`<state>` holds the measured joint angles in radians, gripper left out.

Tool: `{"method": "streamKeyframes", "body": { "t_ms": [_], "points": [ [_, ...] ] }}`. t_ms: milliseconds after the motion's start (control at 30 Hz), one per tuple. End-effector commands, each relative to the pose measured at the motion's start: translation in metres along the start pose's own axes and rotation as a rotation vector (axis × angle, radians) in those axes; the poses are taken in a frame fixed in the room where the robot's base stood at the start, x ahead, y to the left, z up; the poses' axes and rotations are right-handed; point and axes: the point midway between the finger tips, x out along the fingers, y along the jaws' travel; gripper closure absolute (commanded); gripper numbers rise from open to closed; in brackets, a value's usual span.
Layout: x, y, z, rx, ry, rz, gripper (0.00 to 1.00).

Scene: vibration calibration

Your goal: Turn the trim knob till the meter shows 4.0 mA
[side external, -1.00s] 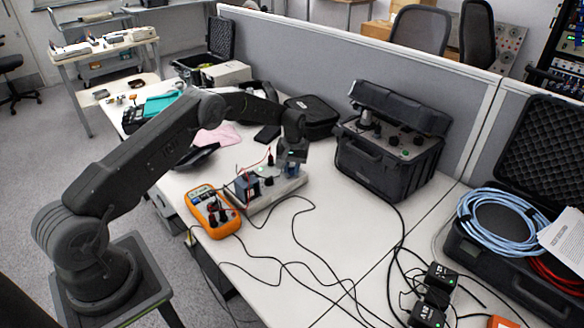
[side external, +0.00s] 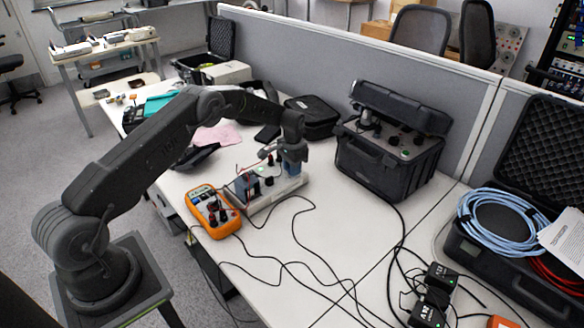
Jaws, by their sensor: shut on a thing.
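My gripper (side external: 291,167) points down at the far right end of a pale fixture board (side external: 284,196). It is shut on the trim knob, which the fingers hide almost wholly. The orange meter (side external: 212,211) lies at the board's left, on the desk's front edge. Its display is too small to read. Thin red and black leads run near the meter and the board. The board also carries a blue-grey block (side external: 246,184), a small green-lit part (side external: 257,170) and a dark knob-like part (side external: 269,181).
A black rugged case (side external: 388,160) with a control panel stands behind and right. Black cables (side external: 300,262) loop over the desk in front. Two small black boxes (side external: 436,290) and coiled blue cable (side external: 495,225) lie right. A grey partition (side external: 300,55) closes the back.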

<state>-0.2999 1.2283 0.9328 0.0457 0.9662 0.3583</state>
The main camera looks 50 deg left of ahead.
Motion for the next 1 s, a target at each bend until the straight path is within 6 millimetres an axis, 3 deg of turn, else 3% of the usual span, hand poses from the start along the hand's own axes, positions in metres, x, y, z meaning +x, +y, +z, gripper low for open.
{"method": "streamKeyframes", "body": {
  "t_ms": [600,633,867,1000],
  "points": [
    [0.0007,-0.0001,-0.0003,0.038,0.004,-0.001,0.99],
    [0.0007,-0.0001,-0.0003,0.038,0.004,-0.001,0.73],
    [0.0003,0.0000,-0.0002,0.038,0.003,0.000,0.51],
    [0.0002,0.0000,-0.0001,0.038,0.002,0.000,0.50]
  ]
}}
